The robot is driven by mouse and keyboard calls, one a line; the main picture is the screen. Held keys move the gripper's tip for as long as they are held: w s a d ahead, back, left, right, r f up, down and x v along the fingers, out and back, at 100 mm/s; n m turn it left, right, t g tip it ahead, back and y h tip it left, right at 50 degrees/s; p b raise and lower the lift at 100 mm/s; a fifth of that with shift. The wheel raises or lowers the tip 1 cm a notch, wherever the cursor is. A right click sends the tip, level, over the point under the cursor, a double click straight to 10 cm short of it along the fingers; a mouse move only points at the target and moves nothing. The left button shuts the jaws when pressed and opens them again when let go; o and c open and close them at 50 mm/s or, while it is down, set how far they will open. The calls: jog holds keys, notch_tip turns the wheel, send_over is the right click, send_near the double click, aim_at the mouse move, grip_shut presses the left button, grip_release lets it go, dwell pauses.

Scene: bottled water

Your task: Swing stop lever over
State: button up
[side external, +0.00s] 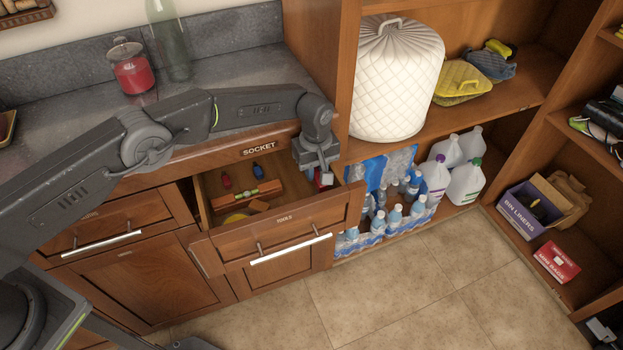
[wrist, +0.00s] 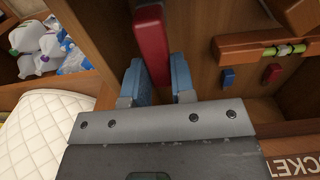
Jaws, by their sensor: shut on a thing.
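The open TOOLS drawer (side external: 285,220) sits below the counter. A red stop lever (wrist: 151,45) stands upright at the drawer's right side. In the wrist view its end lies between the blue finger pads of my gripper (wrist: 157,80), which is shut on it. In the side external view my gripper (side external: 318,172) hides most of this lever; only a bit of red shows beside the fingers. A second red lever (side external: 226,181) and a blue lever (side external: 257,171) are inside the drawer; both also show in the wrist view, red (wrist: 271,73) and blue (wrist: 228,77).
A wooden spirit level (side external: 245,195) and a yellow item (side external: 235,217) lie in the drawer. The SOCKET rail (side external: 259,148) runs above it. Water bottles (side external: 395,215) and jugs (side external: 466,182) stand close to the right. A quilted white cover (side external: 396,85) sits on the shelf.

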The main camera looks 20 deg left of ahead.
jog(key=o, duration=0.7)
jog(key=shift+w+a+r, duration=0.1)
jog(key=shift+w+a, duration=0.1)
jog(key=o, duration=0.3)
jog(key=shift+w+r, duration=0.1)
jog(key=shift+r, duration=2.8)
jog(key=shift+s+d+r, duration=0.15)
jog(key=shift+s+r, duration=0.05)
jog(key=shift+r, duration=0.35)
